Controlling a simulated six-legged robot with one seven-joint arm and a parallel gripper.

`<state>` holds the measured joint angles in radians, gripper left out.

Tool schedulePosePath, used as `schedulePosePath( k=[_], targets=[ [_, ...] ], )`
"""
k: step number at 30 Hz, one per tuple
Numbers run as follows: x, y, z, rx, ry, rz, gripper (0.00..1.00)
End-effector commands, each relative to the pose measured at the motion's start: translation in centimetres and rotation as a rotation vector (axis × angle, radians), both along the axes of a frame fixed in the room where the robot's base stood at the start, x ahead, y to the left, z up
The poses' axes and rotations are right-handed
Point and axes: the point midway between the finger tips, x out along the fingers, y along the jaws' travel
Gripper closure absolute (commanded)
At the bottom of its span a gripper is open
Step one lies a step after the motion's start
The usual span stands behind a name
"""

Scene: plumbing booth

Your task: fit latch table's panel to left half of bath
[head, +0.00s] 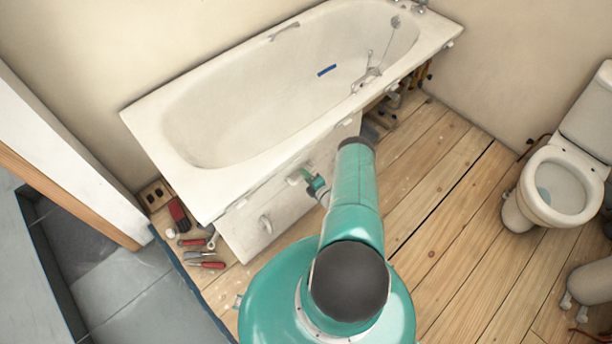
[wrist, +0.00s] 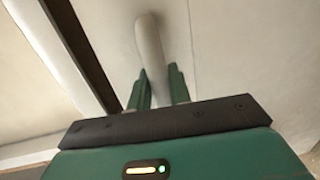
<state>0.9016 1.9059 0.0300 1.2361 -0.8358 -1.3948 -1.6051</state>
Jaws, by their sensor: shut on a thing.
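The white bath (head: 290,85) stands against the back wall, its long front side facing me. A white panel (head: 290,205) stands upright or nearly so below the front rim, along the bath's left half. It has a pale handle (head: 265,223) near its left end. My gripper (head: 308,178) is at the panel's face, right of that handle. In the wrist view, my gripper (wrist: 158,75) is shut on another pale handle (wrist: 150,42) on the panel (wrist: 235,45). A dark gap runs left of the panel there. I cannot tell whether the panel is seated under the rim.
Red-handled tools (head: 205,264) and a red-black tool (head: 179,214) lie on the floor at the bath's left end. The bath's right front is open, with pipes (head: 392,101) beneath. A toilet (head: 555,185) stands at right. The wooden floor (head: 445,190) between is clear.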

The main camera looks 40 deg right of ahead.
Motion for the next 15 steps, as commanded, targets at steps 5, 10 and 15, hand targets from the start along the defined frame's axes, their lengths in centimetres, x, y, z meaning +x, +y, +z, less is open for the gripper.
schedulePosePath(
  k=[5,10,15],
  targets=[
    [0.6,-0.02,0.24,-0.002,-0.009,0.001,1.0],
    [0.84,0.0,0.21,-0.002,-0.009,0.001,1.0],
    [0.97,0.03,0.2,-0.002,-0.009,0.002,1.0]
  ],
)
